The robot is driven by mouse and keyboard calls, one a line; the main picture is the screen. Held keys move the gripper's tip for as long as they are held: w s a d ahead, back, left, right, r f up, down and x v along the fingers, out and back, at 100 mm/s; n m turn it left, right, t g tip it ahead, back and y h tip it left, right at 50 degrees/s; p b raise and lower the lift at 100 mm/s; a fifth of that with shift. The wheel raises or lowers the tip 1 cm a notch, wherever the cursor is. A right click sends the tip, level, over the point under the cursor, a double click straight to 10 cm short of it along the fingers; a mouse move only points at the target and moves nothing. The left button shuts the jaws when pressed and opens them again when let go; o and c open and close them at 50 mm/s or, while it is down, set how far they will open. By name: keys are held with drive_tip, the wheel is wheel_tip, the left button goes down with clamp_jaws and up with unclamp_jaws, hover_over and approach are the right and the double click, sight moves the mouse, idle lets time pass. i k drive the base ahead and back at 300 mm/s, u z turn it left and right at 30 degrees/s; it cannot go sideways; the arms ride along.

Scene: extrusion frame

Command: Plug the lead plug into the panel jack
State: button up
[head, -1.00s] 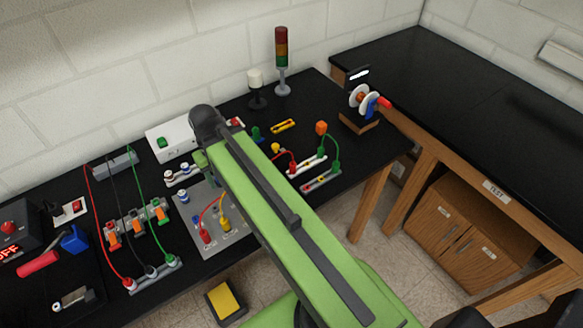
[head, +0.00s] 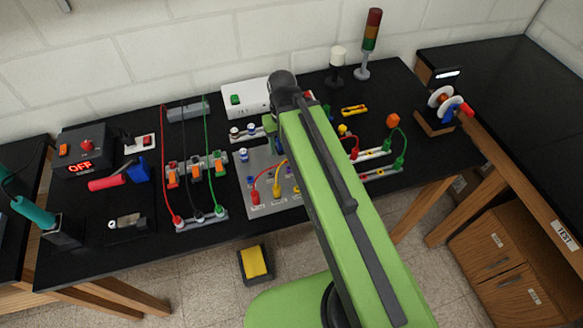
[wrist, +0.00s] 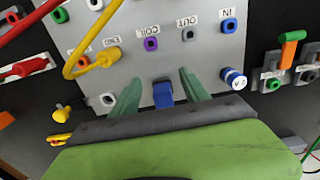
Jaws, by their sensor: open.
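The grey panel (head: 261,158) lies on the black bench, partly hidden by my arm. In the wrist view the panel (wrist: 133,62) carries several coloured jacks, including a purple jack (wrist: 151,44) and a blue jack (wrist: 229,26). A yellow lead plug (wrist: 106,58) sits at the panel, its cable running to the upper left. A red plug (wrist: 30,67) shows at the left edge. My gripper (wrist: 157,85) is open, its green fingers over the panel. A blue piece (wrist: 163,92) shows between them; whether it is held or behind them I cannot tell.
A blue-and-white post (wrist: 233,78) stands just right of the fingers. A rack with red, black and green leads (head: 197,168) is left of the panel. A white box (head: 246,97) stands behind it. A spool stand (head: 437,112) is at the far right.

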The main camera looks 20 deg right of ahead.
sight(355, 151)
drive_tip(key=z, duration=0.05)
drive_tip(key=k, duration=1.5)
drive_tip(key=u, duration=0.55)
drive_tip(key=i, duration=1.6)
drive_tip(key=u, duration=0.1)
